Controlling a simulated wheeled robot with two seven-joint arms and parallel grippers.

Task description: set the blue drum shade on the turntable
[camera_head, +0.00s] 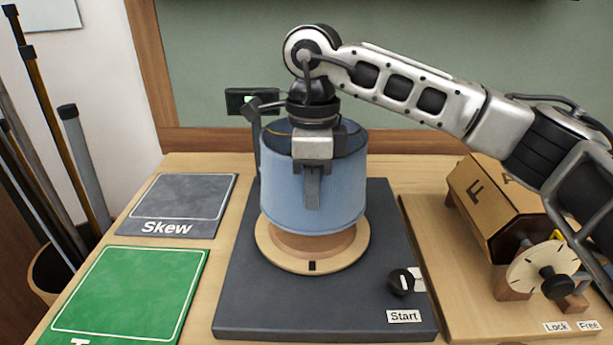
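The blue drum shade (284,196) stands upright over the round wooden turntable (268,247) in the middle of the view. A darker brown band shows between the shade's lower edge and the pale disc. I cannot tell whether the shade rests on the turntable or hangs just above it. My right gripper (313,186) reaches down from above at the shade's near rim. One finger lies against the outside of the near wall; the other is hidden, seemingly inside the shade. The gripper looks shut on this wall. My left gripper is not in view.
The turntable sits on a dark base (250,309) with a black knob (401,282) and a Start label. A grey Skew mat (180,200) and a green mat (130,290) lie left. A wooden drum device (497,205) with a dial stands right, under my arm. A dark small screen (240,98) stands behind.

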